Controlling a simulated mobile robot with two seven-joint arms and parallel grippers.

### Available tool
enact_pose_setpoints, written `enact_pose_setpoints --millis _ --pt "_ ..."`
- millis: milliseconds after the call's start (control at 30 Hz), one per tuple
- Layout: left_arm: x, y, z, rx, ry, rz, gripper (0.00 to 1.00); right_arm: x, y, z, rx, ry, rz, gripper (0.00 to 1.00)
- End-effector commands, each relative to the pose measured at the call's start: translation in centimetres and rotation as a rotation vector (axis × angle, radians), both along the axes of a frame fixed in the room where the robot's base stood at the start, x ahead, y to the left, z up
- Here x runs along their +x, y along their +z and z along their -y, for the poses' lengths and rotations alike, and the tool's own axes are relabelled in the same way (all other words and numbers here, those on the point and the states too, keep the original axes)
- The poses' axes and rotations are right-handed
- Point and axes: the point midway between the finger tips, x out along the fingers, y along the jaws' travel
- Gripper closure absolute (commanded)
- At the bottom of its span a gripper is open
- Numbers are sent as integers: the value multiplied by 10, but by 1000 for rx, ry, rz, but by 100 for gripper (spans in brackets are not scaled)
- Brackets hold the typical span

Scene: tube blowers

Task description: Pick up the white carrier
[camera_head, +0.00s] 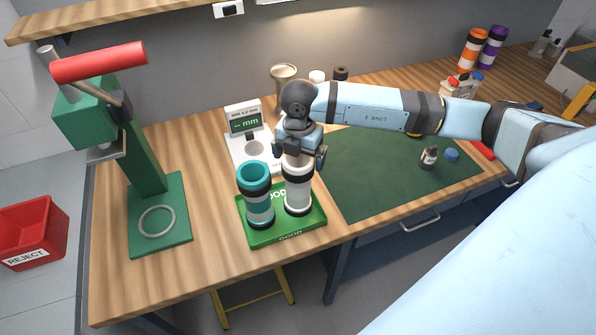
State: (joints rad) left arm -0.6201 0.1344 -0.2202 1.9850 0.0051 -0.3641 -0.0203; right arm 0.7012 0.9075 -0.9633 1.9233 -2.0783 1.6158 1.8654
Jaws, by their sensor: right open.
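The white carrier (298,189) is an upright cylinder with dark bands, standing on the right part of a green tray (286,238) marked GOOD. A teal carrier (257,196) of similar shape stands upright beside it on the left. My right gripper (303,162) is open and points down right above the white carrier's top. Its fingers hide part of the carrier's rim, and I cannot tell whether they touch it. My left gripper is not in view.
A green press (146,160) with a red handle stands at the left. A gauge with a display (246,122) stands behind the tray. A dark green mat (390,185) lies at the right with a small bottle (429,157). A red REJECT bin (32,232) is at the far left.

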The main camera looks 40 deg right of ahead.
Motion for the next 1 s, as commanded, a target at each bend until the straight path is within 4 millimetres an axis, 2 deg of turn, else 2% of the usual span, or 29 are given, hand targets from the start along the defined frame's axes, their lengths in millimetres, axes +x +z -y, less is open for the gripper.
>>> enact_pose_setpoints --millis 33,200,433,700,1000 --pt "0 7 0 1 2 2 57 -1 -5 -1 0 -1 -4 0" --pt "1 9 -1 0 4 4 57 -1 -22 -1 2 0 -1 0" --pt "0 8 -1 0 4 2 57 0 -24 -1 1 0 0 0" --pt "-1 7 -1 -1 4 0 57 0 -24 -1 1 0 0 62" --pt "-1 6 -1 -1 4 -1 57 0 -21 -1 1 0 2 62"
